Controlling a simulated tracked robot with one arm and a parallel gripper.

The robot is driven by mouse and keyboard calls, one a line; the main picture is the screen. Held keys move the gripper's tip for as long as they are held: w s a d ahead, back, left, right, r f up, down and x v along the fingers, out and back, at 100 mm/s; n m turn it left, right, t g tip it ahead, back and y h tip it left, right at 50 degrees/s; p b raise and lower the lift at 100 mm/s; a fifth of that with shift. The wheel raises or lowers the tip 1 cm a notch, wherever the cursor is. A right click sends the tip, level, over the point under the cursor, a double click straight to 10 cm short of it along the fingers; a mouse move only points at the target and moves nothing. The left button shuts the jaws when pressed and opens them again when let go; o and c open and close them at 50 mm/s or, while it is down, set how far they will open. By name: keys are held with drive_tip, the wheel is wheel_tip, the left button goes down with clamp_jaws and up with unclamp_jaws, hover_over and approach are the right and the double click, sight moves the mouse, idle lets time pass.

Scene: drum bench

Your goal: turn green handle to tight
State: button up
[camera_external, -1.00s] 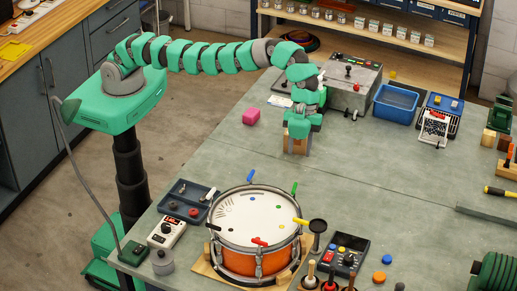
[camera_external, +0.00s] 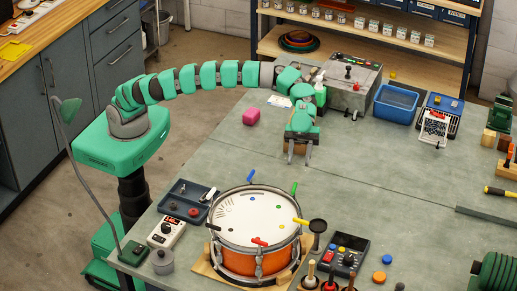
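The drum (camera_external: 257,262) has an orange shell and a white head, and stands on a wooden base at the front of the bench. Several coloured handles stand around its rim. The green handle (camera_external: 294,187) is at the far right part of the rim and leans a little. A blue handle (camera_external: 251,175), a yellow handle (camera_external: 300,222), a red handle (camera_external: 259,241) and a black handle (camera_external: 213,227) also show. My gripper (camera_external: 298,163) points down above the bench, behind the green handle and apart from it. Its two fingers are spread, with nothing seen between them.
A dark tray (camera_external: 187,199) and a meter (camera_external: 167,232) are left of the drum. A control box (camera_external: 346,254) stands to its right. The bench between gripper and drum is clear.

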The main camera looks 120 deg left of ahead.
wheel_tip(320, 180, down, 4)
drive_tip(key=s+n+t+h+b, duration=0.1)
drive_tip(key=t+h+b, duration=0.15)
drive_tip(key=b, duration=0.25)
drive_tip(key=h+b, duration=0.2)
approach(294, 192)
drive_tip(key=shift+n+t, duration=0.4)
drive_tip(key=shift+t, duration=0.05)
drive_tip(key=d, duration=0.2)
drive_tip(key=w+d+f, duration=0.1)
drive_tip(key=d, duration=0.1)
drive_tip(key=w+d+f, duration=0.1)
drive_tip(key=d, duration=0.2)
drive_tip(key=shift+w+f, duration=0.1)
drive_tip(key=shift+w, duration=0.15)
